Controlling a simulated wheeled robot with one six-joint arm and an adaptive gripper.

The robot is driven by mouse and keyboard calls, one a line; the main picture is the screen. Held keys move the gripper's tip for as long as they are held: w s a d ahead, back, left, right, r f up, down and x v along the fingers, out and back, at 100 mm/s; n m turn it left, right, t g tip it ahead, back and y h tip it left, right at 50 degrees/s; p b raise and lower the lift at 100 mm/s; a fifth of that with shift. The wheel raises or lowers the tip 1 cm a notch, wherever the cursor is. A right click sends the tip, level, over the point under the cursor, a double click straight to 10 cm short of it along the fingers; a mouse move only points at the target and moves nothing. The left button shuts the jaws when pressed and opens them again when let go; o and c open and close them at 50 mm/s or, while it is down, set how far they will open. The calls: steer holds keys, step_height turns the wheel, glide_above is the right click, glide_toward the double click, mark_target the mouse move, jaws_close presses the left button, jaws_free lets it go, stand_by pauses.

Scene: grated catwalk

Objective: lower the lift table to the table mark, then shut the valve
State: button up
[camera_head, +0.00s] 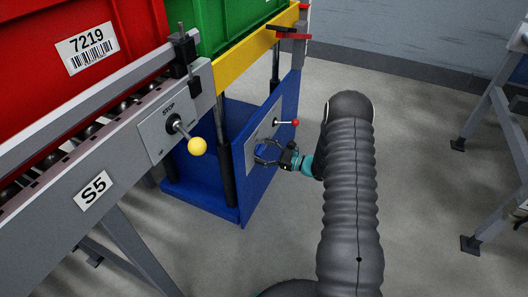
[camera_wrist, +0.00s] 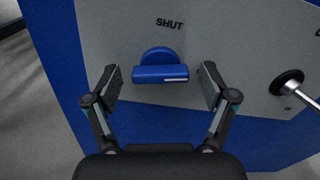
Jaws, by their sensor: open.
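The valve (camera_wrist: 158,72) is a blue round knob with a bar lying crosswise and a white line on its right half. It sits on a grey panel (camera_wrist: 235,45) under the word SHUT. My gripper (camera_wrist: 160,76) is open, with one finger on each side of the valve, apart from it. In the head view my gripper (camera_head: 264,153) is at the panel and hides the valve. The lift table has a yellow top edge (camera_head: 238,66) and a blue base (camera_head: 202,196).
A green crate (camera_head: 222,22) is on the lift table. Red and black marker pieces (camera_head: 293,36) are at its far end. The S5 conveyor (camera_head: 60,205), left, carries a red crate (camera_head: 95,92) and a yellow-knobbed STOP lever (camera_head: 197,146). A grey stand (camera_head: 490,125) is right; floor between is clear.

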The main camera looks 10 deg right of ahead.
steer(key=c, duration=1.2)
steer(key=shift+o, duration=0.2)
steer(key=shift+f+b, duration=0.1)
steer(key=shift+b, duration=0.25)
steer(key=n+b, duration=0.9)
steer(key=n, duration=0.6)
steer(key=shift+b, duration=0.35)
steer(key=shift+n, duration=0.3)
